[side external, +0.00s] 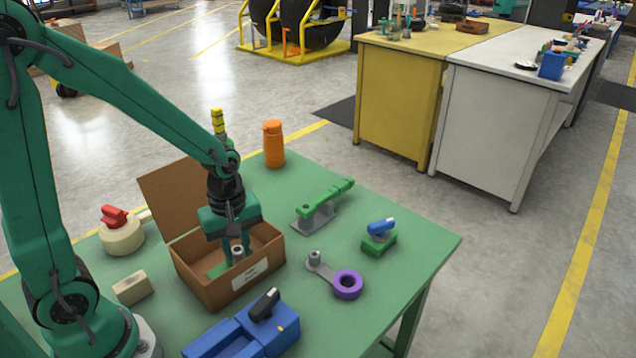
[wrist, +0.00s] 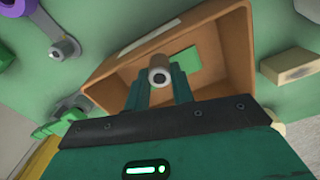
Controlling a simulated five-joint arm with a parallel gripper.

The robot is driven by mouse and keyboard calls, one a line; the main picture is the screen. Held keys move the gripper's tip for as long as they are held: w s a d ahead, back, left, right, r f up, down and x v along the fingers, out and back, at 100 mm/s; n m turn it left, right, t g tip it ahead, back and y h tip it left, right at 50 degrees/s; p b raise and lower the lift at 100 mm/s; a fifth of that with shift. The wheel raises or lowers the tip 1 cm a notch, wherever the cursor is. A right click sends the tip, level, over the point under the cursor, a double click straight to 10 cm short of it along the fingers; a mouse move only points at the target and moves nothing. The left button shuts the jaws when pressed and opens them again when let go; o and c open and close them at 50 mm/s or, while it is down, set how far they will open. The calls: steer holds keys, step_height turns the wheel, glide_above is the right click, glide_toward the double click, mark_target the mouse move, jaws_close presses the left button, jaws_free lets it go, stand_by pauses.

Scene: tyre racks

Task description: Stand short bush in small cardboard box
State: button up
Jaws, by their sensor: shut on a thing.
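The short bush (side external: 238,252) is a small grey metal cylinder with a dark bore. My gripper (side external: 237,260) points down into the small cardboard box (side external: 228,287) and is shut on the bush. In the wrist view the bush (wrist: 160,76) sits between the fingertips of my gripper (wrist: 160,88), inside the walls of the box (wrist: 222,48). Its open end shows, and it looks roughly upright in the side view. I cannot tell whether it touches the box floor. A green patch (wrist: 187,60) shows on the box floor beside it.
The box's flap (side external: 172,200) stands open at the back. A grey link with a purple ring (side external: 347,284) lies right of the box, a blue vise-like block (side external: 245,335) in front, a beige block (side external: 132,288) at left. A green clamp (side external: 325,205) and orange bottle (side external: 273,145) stand behind.

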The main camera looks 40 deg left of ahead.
mark_target(239, 260)
steer(key=shift+f, duration=1.95)
steer(key=shift+f, duration=0.1)
steer(key=o, duration=1)
steer(key=shift+r, duration=6.15)
